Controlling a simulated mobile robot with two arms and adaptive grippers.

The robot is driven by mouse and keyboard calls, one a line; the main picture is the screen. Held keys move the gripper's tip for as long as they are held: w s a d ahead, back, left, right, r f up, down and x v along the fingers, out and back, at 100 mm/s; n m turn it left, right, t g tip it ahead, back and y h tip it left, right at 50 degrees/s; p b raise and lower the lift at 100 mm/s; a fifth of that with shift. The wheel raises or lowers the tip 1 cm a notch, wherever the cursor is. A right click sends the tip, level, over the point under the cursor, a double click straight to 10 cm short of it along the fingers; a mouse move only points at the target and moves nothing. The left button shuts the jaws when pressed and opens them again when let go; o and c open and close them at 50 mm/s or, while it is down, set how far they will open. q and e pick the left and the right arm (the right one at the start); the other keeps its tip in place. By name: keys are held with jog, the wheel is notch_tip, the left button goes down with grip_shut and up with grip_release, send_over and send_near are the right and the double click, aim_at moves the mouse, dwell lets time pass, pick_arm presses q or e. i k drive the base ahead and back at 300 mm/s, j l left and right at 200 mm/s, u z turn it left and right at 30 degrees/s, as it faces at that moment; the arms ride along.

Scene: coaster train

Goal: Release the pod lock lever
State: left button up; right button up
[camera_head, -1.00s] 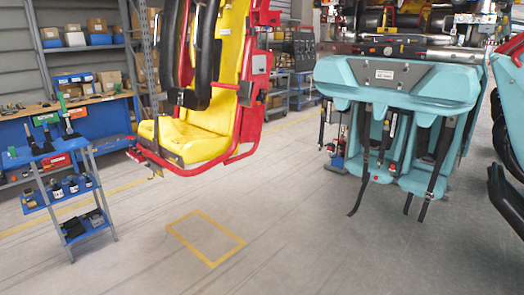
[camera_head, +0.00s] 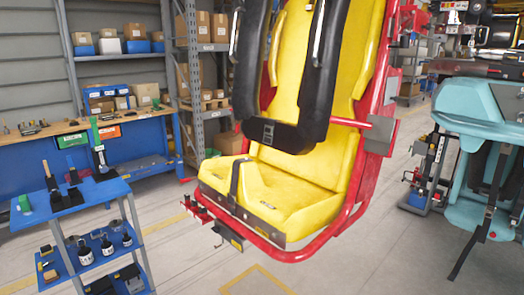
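A yellow coaster seat (camera_head: 290,175) in a red tubular frame (camera_head: 352,208) hangs above the floor in the middle of the head view. A black over-shoulder restraint (camera_head: 305,85) comes down in front of its backrest. A grey plate (camera_head: 381,132) sits on the seat's right side, at the end of a red bar. Small red and dark parts (camera_head: 197,207) show at the seat's lower front left. I cannot tell which part is the pod lock lever. Neither of my grippers is in view.
A blue tool cart (camera_head: 75,205) stands at the lower left, with a blue workbench (camera_head: 135,140) and shelves behind it. A teal seat unit (camera_head: 475,150) is at the right. The floor around a yellow marked rectangle (camera_head: 258,280) is clear.

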aim_at(237, 126)
jog(key=i+j, duration=0.75)
jog(key=i+j+z, duration=0.4)
jog(key=i+j, duration=0.35)
jog(key=i, duration=0.3)
jog(key=i+j+z, duration=0.35)
jog(key=i+j, duration=0.6)
jog(key=j, duration=0.1)
